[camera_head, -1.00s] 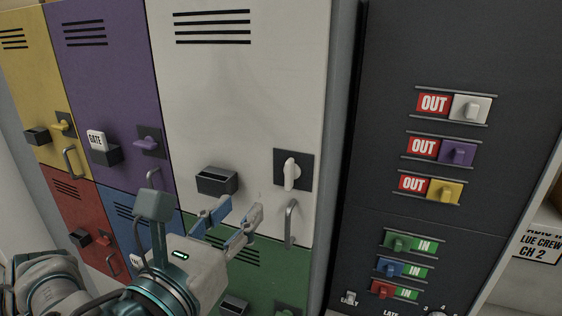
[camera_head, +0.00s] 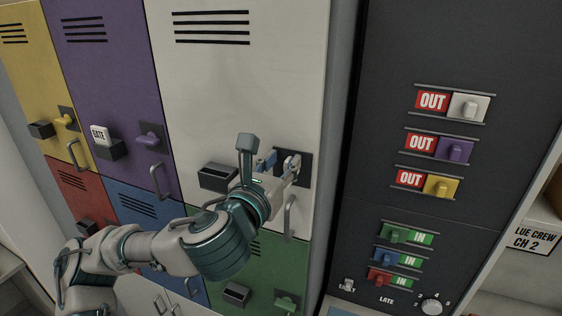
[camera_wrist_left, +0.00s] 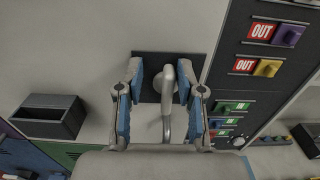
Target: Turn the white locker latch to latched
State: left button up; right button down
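The white locker door (camera_head: 240,90) fills the middle of the head view. Its white latch (camera_wrist_left: 168,78) sits on a dark square plate (camera_wrist_left: 150,62), which also shows in the head view (camera_head: 304,168). In the left wrist view the latch knob stands about upright; in the head view my gripper largely covers it. My left gripper (camera_head: 281,163) is at the plate. Its two blue-padded fingers stand open on either side of the latch, with gaps visible in the wrist view. My right gripper is in neither view.
A pull handle (camera_head: 289,216) is below the latch. A black open box (camera_head: 217,178) is on the door to the left. Purple (camera_head: 110,80), yellow, red, blue and green lockers adjoin. A dark panel (camera_head: 400,50) with coloured OUT and IN sliders stands at the right.

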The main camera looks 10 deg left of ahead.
pick_arm(q)
jog(key=shift+d, duration=0.15)
jog(key=shift+s+d, duration=0.1)
jog(key=shift+d, duration=0.25)
grip_shut()
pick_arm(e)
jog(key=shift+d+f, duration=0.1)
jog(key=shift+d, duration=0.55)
